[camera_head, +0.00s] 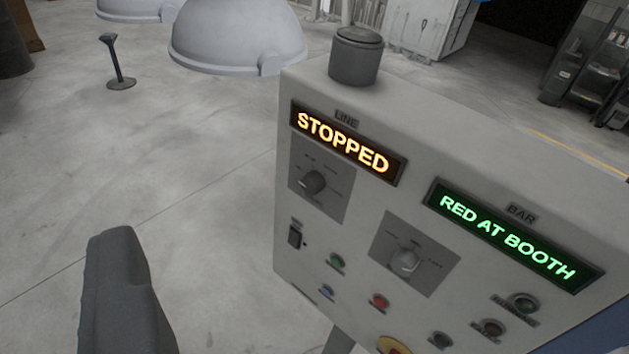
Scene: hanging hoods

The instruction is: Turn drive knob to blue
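A pale control box fills the right half of the view. Its face has two rotary knobs. The dark grey knob (313,183) sits on a grey plate under the orange "STOPPED" display (343,143), marked "LINE". The lighter grey knob (404,262) sits on a second plate, below and left of the green "RED AT BOOTH" display (507,233), marked "BAR". The markings around both knobs are too small to read, so I cannot tell which is the drive knob. My gripper (120,270) shows as a dark grey shape at lower left, apart from the box; its opening cannot be made out.
A small switch (295,236), a green button (337,261), a blue button (327,292) and a red button (380,301) are near the knobs. A dark grey cylinder (355,57) tops the box. A pale hood (238,36) is behind. Floor at left is mostly clear.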

